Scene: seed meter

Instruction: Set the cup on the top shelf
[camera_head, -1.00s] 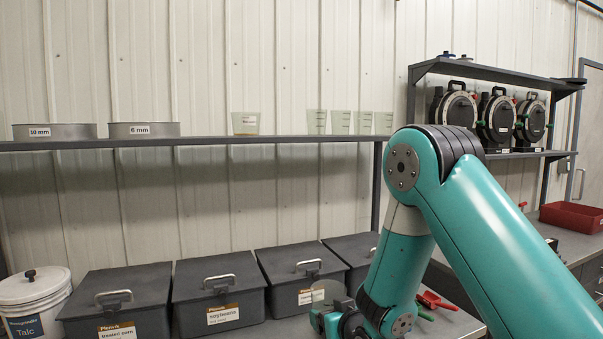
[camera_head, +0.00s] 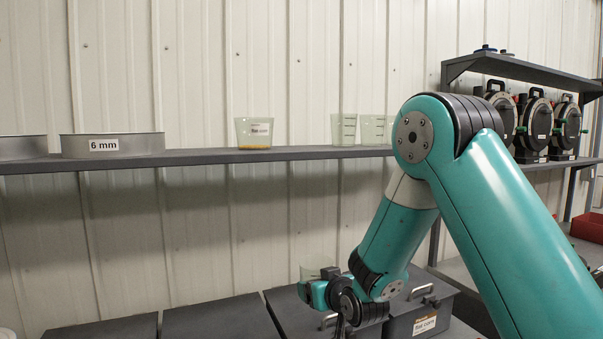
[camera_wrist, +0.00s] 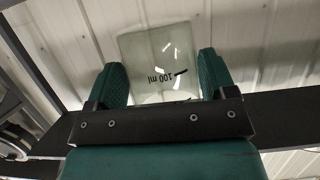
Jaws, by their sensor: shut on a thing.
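The cup (camera_wrist: 160,58) is clear with a "100 ml" mark, and it sits between the two fingers of my gripper (camera_wrist: 163,82) in the wrist view. In the head view the cup (camera_head: 316,265) shows above my gripper (camera_head: 318,290), over the dark bins and below the shelf. My gripper is shut on the cup. The long dark top shelf (camera_head: 200,154) runs along the wall above them. Part of the gripper is hidden by my own wrist.
On the shelf stand a labelled cup (camera_head: 254,133) with yellowish contents, several clear cups (camera_head: 344,128) and a metal sieve marked 6 mm (camera_head: 112,145). Shelf room is clear between the sieve and the labelled cup. Dark lidded bins (camera_head: 220,318) stand below.

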